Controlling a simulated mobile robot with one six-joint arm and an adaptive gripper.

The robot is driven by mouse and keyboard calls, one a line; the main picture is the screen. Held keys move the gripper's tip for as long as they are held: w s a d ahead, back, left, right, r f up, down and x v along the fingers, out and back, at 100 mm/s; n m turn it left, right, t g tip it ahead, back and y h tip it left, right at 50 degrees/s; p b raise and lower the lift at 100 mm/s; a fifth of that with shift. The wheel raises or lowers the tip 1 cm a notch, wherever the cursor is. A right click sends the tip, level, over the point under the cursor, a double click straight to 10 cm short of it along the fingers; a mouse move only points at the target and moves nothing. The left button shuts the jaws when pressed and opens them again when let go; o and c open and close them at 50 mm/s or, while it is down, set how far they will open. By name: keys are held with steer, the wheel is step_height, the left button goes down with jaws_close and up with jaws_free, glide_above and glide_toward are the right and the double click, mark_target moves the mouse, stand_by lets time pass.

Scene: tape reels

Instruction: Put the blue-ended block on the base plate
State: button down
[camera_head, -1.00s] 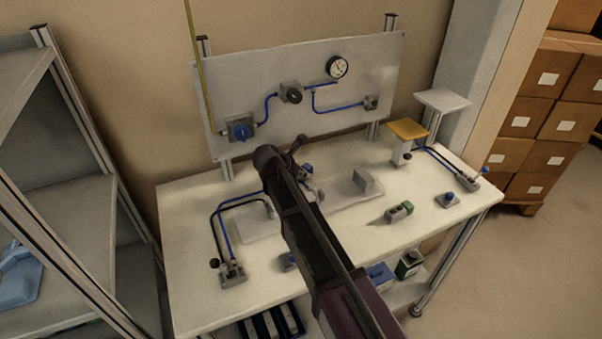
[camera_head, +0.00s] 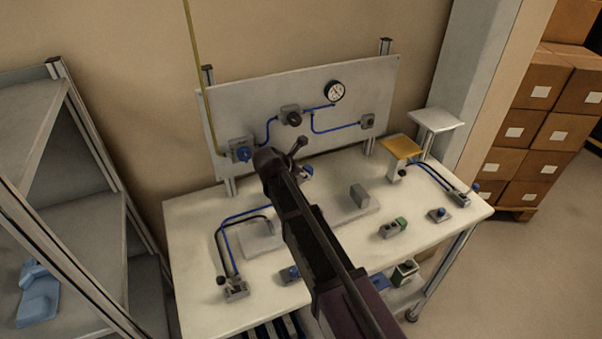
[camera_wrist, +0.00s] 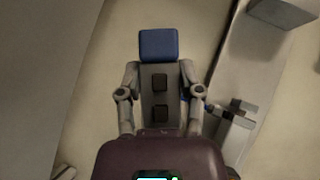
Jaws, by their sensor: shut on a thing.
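The blue-ended block (camera_wrist: 159,95) is a grey block with two dark square recesses and a blue end. In the wrist view my gripper (camera_wrist: 159,74) is shut on it, one finger on each side, with the blue end pointing away from my wrist. In the head view my dark arm reaches over the bench and hides most of the gripper and block. The base plate (camera_head: 259,243) is a pale flat plate on the bench, partly behind my arm.
A grey upright block (camera_head: 359,196) stands on the plate's right part. A gauge panel (camera_head: 340,122) stands behind.

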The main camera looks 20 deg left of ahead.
steer(key=s+d, duration=0.4)
steer(key=d, duration=0.1)
steer(key=s+d, duration=0.8)
steer(key=d, duration=0.1)
steer(key=shift+s+d+f, duration=0.15)
steer(key=shift+s+d, duration=0.1)
steer(key=shift+d, duration=0.1)
steer(key=shift+d, duration=0.1)
steer(key=w+d+m, duration=0.1)
steer(key=w+d, duration=0.1)
steer(key=d, duration=0.3)
steer(key=w+d+m+h, duration=0.1)
steer(key=w+d, duration=0.2)
steer(key=d, duration=0.3)
steer(key=w+d+m+g+h, duration=0.1)
steer(key=w+d, duration=0.1)
steer(key=d, duration=0.3)
steer(key=shift+w+d, duration=0.15)
steer(key=w+d+m+g+h, duration=0.2)
steer(key=d+m, duration=0.1)
steer(key=d, duration=1.5)
steer(key=shift+d+m, duration=0.3)
steer(key=shift+m, duration=0.1)
